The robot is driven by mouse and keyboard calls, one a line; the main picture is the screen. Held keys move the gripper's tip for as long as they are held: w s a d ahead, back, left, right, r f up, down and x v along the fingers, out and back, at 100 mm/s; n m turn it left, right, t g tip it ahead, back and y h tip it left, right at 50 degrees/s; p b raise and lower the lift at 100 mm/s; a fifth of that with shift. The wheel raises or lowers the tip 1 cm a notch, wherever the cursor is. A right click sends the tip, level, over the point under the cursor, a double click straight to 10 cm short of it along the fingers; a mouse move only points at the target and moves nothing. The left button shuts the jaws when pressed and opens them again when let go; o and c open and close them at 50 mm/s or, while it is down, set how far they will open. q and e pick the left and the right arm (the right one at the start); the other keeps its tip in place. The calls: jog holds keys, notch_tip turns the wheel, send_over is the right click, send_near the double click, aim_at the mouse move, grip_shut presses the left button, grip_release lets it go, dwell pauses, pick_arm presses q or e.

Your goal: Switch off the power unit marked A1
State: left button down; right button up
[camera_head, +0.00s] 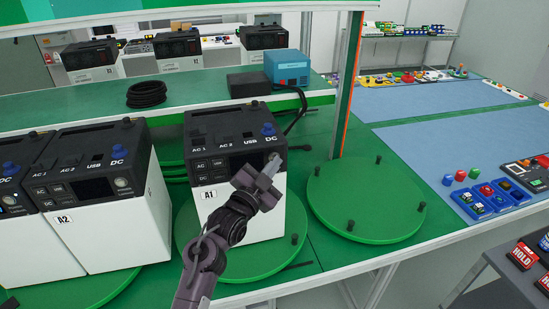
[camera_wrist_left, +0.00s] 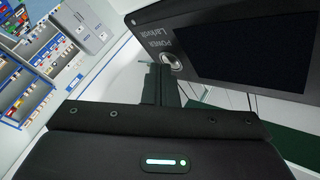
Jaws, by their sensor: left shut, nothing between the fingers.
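The power unit marked A1 (camera_head: 262,208), a white box with a black top and sloped front panel, stands on a green turntable disc (camera_head: 189,235). My left gripper (camera_head: 271,165) is shut and empty at the right end of its front panel, covering the power button there in the head view. In the left wrist view the round silver power button (camera_wrist_left: 172,61) shows beside a dark screen (camera_wrist_left: 250,50), under the POWER lettering. The fingertips (camera_wrist_left: 160,72) are right beside the button; I cannot tell whether they touch it. My right gripper is not in view.
The unit marked A2 (camera_head: 110,225) stands left of A1, with another unit (camera_head: 30,240) beyond it. An empty green turntable (camera_head: 365,205) lies to the right. A blue box (camera_head: 288,67) and a coiled black cable (camera_head: 147,94) lie on the shelf behind.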

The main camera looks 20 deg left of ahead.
pick_arm(q)
jog(key=shift+s, duration=0.1)
jog(key=shift+s+d, duration=0.35)
jog(key=shift+s, duration=0.2)
jog(key=s+d+p, duration=0.1)
jog(key=s, duration=0.1)
jog(key=s+d, duration=0.1)
jog(key=s, duration=0.1)
jog(key=shift+d+p, duration=0.35)
jog(key=shift+d, duration=0.05)
dwell(0.6)
